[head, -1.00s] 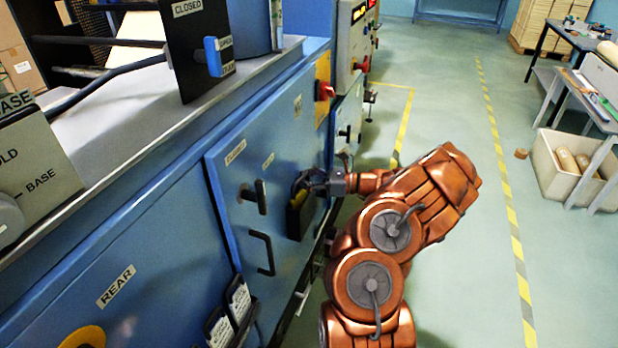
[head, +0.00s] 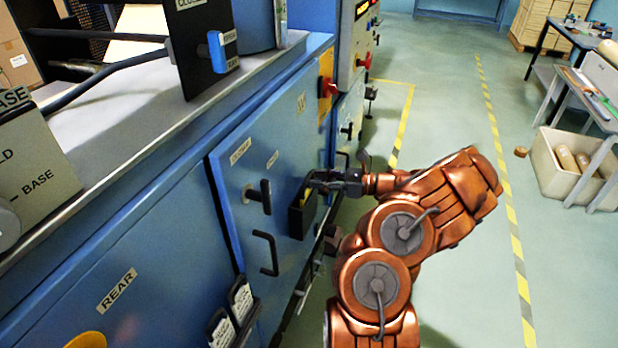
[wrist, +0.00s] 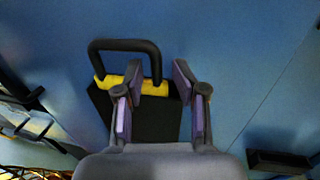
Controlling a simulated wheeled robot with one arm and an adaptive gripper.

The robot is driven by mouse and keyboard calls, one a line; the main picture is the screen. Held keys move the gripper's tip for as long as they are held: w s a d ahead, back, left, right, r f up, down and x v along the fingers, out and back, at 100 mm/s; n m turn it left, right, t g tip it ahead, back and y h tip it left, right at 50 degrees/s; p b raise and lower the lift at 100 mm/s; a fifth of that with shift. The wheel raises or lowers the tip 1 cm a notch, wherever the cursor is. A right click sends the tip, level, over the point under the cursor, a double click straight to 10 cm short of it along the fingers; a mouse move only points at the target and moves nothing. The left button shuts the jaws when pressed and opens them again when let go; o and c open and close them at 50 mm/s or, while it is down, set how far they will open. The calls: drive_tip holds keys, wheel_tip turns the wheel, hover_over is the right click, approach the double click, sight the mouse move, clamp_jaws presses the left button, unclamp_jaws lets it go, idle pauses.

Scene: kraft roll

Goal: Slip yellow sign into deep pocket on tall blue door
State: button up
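The tall blue door (head: 250,165) fills the machine's side and also shows in the wrist view (wrist: 235,55). A black pocket (head: 301,218) is on it; in the wrist view the pocket (wrist: 157,128) is partly behind my fingers. The yellow sign (head: 306,192) shows as a small patch at the pocket's mouth. In the wrist view, a yellow strip of the sign (wrist: 108,81) lies along the mouth, with a black loop above it; its lower part is hidden. My gripper (wrist: 159,79) is open, its purple-padded fingers apart at the mouth. It shows beside the pocket in the head view (head: 316,184).
A T-shaped knob (head: 265,196) and a U-shaped handle (head: 266,252) stick out left of the pocket. Black tag holders (head: 241,298) stand lower down. The floor (head: 440,110) right of my arm is clear, with a cream bin (head: 562,172) farther right.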

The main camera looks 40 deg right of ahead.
drive_tip(key=v, duration=0.9)
drive_tip(key=shift+a, duration=0.1)
idle(0.3)
